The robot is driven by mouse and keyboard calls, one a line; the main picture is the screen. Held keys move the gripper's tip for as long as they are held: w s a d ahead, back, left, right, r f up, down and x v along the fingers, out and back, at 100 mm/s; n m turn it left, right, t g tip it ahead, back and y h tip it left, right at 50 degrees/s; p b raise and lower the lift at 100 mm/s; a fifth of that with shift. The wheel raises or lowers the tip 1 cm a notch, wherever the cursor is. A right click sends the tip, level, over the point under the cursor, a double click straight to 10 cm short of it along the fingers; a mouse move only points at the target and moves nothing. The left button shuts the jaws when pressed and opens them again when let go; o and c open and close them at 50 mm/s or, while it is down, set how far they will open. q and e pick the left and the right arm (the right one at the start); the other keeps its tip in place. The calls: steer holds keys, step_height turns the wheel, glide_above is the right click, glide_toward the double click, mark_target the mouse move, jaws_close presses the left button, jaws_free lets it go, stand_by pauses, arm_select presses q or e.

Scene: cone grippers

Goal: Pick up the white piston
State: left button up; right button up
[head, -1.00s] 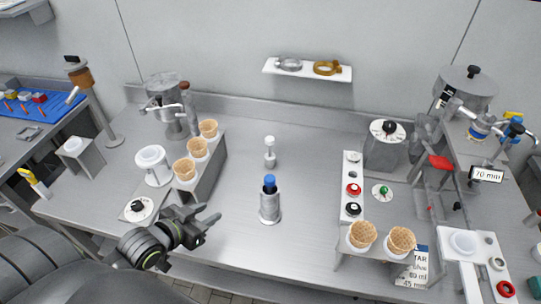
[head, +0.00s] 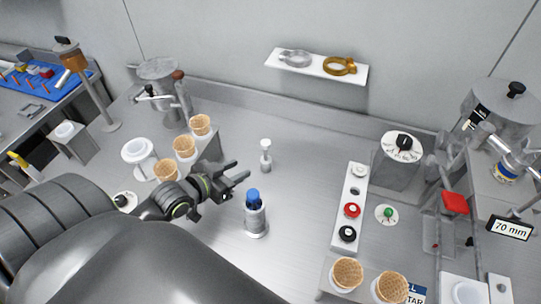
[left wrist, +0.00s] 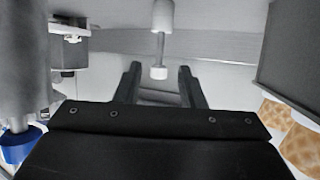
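The white piston (head: 266,155) stands upright on the steel counter, with a white knob on top and a thin stem. My left gripper (head: 241,171) is open and empty, just left of the piston and slightly nearer to me in the head view. In the left wrist view the piston (left wrist: 159,46) is beyond the spread fingertips (left wrist: 160,78), roughly centred between them, with nothing held. Whether the fingers overlap its near white end in depth I cannot tell. My right gripper is not in view.
A metal cylinder with a blue top (head: 255,217) stands close below the gripper. A holder with several waffle cones (head: 184,148) is to the left. A white button panel (head: 351,205) stands to the right. The counter behind the piston is clear.

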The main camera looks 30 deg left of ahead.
arm_select(q)
glide_toward(265, 158)
steer(key=shift+x, duration=1.15)
steer(key=p+x, duration=0.1)
steer(key=x, duration=0.3)
steer(key=shift+w+r, duration=0.1)
steer(key=shift+w, duration=0.35)
steer(key=shift+w+d+f, duration=0.1)
steer(key=shift+w+f, duration=0.2)
steer(key=shift+w, duration=0.2)
steer(key=shift+p+x, duration=0.6)
steer(key=shift+x, duration=1.45)
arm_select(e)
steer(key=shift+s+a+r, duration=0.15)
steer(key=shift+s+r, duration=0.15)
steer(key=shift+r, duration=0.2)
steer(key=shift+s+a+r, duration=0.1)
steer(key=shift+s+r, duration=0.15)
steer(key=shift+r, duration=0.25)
arm_select(q)
steer(key=shift+c, duration=0.2)
steer(key=shift+s+f, duration=0.1)
steer(key=shift+s, duration=0.05)
jaws_close()
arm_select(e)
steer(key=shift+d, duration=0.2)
